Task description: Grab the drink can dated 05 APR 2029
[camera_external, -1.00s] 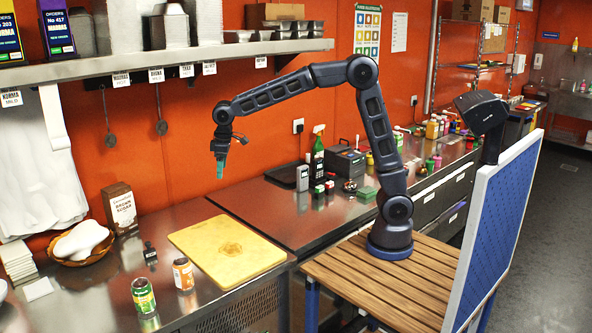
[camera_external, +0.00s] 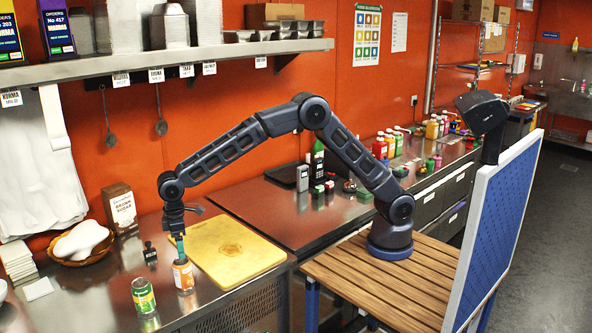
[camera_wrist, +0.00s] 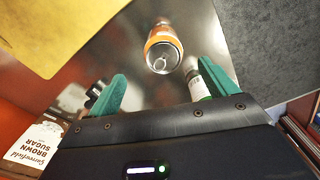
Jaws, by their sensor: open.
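Two drink cans stand upright on the steel counter in the external view: an orange can (camera_external: 183,275) and a green can (camera_external: 143,297) to its left. Their dates are too small to read. My gripper (camera_external: 178,246) points down just above and beside the orange can. In the wrist view, my open gripper (camera_wrist: 162,82) has its two teal fingers apart. The orange can (camera_wrist: 163,48) shows its top and side ahead of the fingers, between them and touching neither. The green can (camera_wrist: 195,88) is partly hidden behind the right finger.
A yellow cutting board (camera_external: 235,252) lies right of the orange can. A small dark bottle (camera_external: 150,253) and a brown sugar box (camera_external: 120,208) stand behind. A bowl (camera_external: 97,254) is at the left. The counter's front edge is close to the cans.

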